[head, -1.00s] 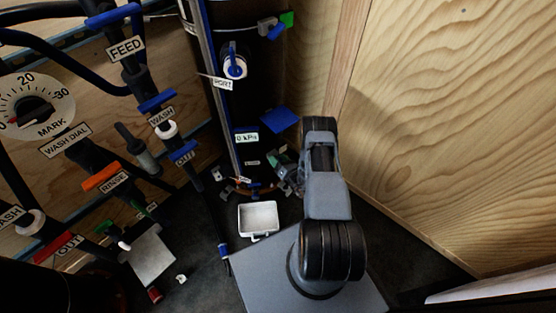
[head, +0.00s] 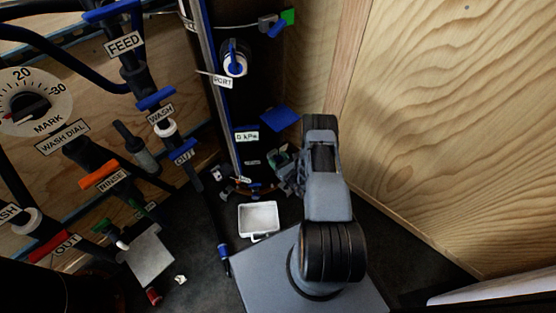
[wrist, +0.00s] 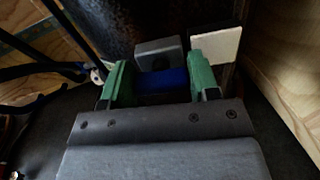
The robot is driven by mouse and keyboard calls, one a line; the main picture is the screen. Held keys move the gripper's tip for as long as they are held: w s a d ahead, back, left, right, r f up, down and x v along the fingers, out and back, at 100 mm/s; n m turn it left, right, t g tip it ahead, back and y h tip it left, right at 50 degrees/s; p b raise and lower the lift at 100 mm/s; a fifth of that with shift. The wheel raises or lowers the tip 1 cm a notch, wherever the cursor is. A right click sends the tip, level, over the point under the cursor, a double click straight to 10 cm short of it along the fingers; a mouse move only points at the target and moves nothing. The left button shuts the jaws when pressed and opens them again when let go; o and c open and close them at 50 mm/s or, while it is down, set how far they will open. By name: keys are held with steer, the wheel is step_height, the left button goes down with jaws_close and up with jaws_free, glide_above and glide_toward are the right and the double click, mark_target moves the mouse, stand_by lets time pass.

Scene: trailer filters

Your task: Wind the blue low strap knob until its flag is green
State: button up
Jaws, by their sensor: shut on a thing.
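The blue low strap knob (wrist: 163,80) sits between the green fingers of my gripper (wrist: 160,86) in the wrist view, and the gripper is shut on it. A grey block (wrist: 158,52) stands just behind the knob on the dark tank. A pale cream plate (wrist: 217,46), seemingly the flag, shows behind the right finger; it does not look green. In the head view my gripper (head: 283,168) is low beside the tank, and my wrist hides the low knob.
The upper strap has a blue knob (head: 277,31) and a green flag (head: 288,17). A blue plate (head: 281,120) juts out above my gripper. A white tray (head: 258,235) lies on the floor. A wooden wall (head: 440,120) is close on the right.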

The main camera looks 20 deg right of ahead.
stand_by(0.4)
steer(key=o, duration=0.9)
steer(key=p+v, duration=0.3)
steer(key=v, duration=1.1)
steer(key=shift+a, duration=0.1)
